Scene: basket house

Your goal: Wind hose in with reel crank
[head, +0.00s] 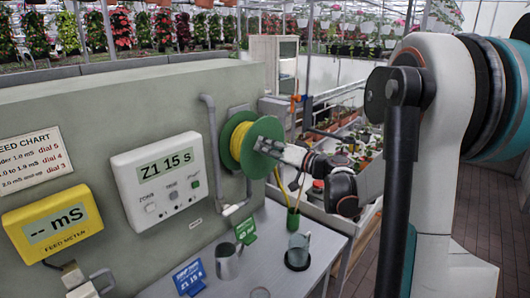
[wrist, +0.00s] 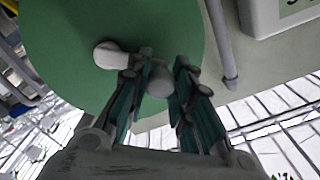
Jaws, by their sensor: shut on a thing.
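The hose reel (head: 268,128) has green discs and is mounted on the grey-green wall, with yellow hose (head: 238,142) wound between them. My gripper (head: 266,146) reaches in from the right to the outer disc. In the wrist view, the reel's green face (wrist: 60,45) fills the upper left. There my gripper (wrist: 160,70) has its two fingers closed around the grey knob of the reel crank (wrist: 160,82). A pale crank part (wrist: 110,55) shows beside it on the disc. My gripper hides most of the crank in the head view.
Left of the reel are a controller reading "Z1 15 s" (head: 163,180) and a yellow feed meter (head: 54,222). Plants fill the area behind.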

